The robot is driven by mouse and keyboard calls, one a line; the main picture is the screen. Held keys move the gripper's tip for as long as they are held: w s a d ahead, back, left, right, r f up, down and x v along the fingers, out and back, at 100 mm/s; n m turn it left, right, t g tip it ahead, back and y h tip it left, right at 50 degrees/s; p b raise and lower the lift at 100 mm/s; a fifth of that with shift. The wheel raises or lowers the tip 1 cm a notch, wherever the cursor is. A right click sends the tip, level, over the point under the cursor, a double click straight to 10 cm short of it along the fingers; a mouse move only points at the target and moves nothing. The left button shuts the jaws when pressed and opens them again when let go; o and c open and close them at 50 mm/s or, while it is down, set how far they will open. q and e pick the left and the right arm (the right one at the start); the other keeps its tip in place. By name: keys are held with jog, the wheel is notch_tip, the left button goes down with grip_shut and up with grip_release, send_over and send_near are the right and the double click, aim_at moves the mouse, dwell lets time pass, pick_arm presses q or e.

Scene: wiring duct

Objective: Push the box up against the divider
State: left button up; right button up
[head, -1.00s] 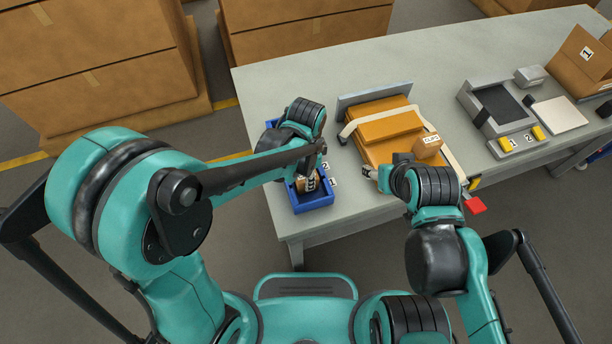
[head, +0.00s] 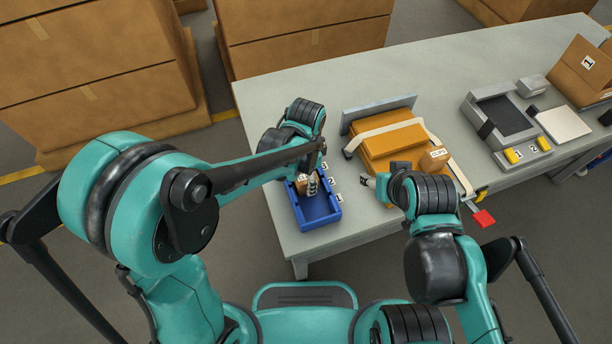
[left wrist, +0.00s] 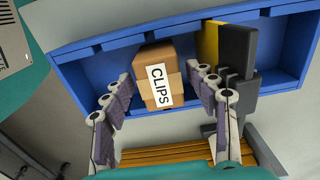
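A small brown box labelled CLIPS (left wrist: 158,78) stands in a long blue tray (left wrist: 85,75) in the left wrist view. In the head view the box (head: 302,183) is partly hidden by my left arm in the blue tray (head: 319,210). My left gripper (left wrist: 158,76) straddles the box, one finger on each side, with narrow gaps showing. A yellow-faced dark divider (left wrist: 211,42) stands to the right of the box in the wrist view. The right finger lies between box and divider, which are apart. My right gripper (head: 369,181) hangs by the orange box, its fingers too small to read.
A grey station (head: 500,115) with yellow buttons stands farther right. The tray's near end is empty. Tall cartons stand behind the table.

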pick_arm(q)
jog(key=shift+r, duration=0.1)
notch_tip(320, 180, up, 12)
dwell(0.5)
jog(key=shift+s, duration=0.1)
pick_arm(e)
jog(key=shift+s, duration=0.1)
dwell(0.4)
